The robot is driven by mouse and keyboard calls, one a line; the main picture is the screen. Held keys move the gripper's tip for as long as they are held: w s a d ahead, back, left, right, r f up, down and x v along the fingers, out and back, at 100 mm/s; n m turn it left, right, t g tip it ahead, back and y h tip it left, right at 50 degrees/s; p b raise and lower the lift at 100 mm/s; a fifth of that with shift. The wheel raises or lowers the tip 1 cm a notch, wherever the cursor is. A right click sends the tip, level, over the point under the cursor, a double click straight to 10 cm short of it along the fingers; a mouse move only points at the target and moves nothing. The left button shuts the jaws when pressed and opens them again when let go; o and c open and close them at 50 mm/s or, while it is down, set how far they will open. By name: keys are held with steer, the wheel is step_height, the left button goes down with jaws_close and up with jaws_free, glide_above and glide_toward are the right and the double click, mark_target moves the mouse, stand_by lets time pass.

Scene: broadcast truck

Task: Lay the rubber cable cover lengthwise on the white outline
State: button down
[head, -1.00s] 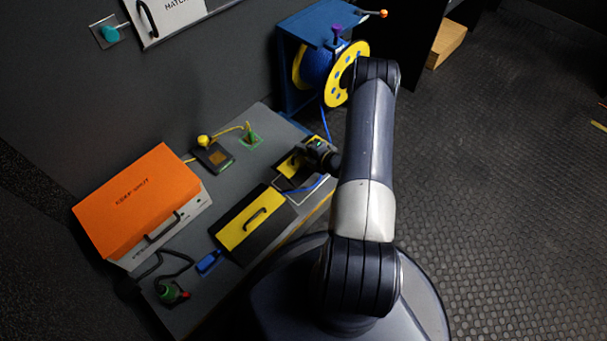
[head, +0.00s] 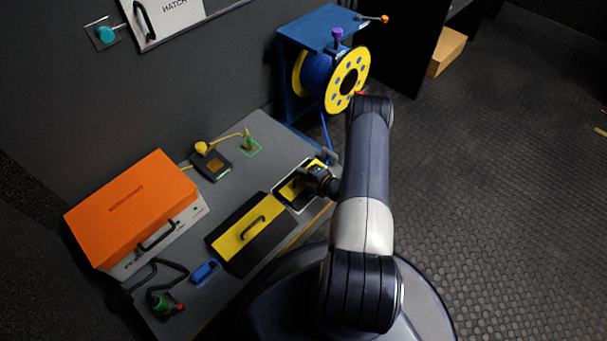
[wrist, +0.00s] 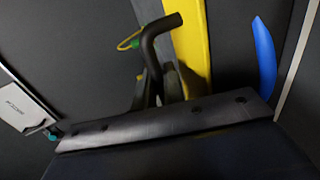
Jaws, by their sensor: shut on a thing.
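The rubber cable cover (head: 290,188), black with a yellow stripe, is under my gripper (head: 317,178) at the right end of the bench. My gripper is shut on it and hides part of it. The white outline (head: 286,207) shows around the cover; the arm hides its right side. I cannot tell whether the cover touches the bench. In the wrist view a bent black handle (wrist: 160,36) stands in front of a yellow stripe (wrist: 194,50). A blue cable (wrist: 263,56) and a white line lie to its right.
A second black and yellow piece with a handle (head: 246,232) lies left of the outline. An orange-lidded box (head: 130,207), a small dark device (head: 214,164), a blue item (head: 205,271) and a green-and-red connector (head: 165,304) are on the bench. The cable reel (head: 346,82) stands behind.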

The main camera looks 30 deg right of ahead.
steer(key=shift+f, duration=0.15)
steer(key=c, duration=1.5)
jaws_free()
steer(key=shift+s+r, duration=0.2)
steer(key=shift+r, duration=0.1)
steer(key=p+v, duration=0.3)
steer(key=v, duration=0.8)
steer(key=shift+s, duration=0.25)
steer(key=shift+w+d, duration=0.1)
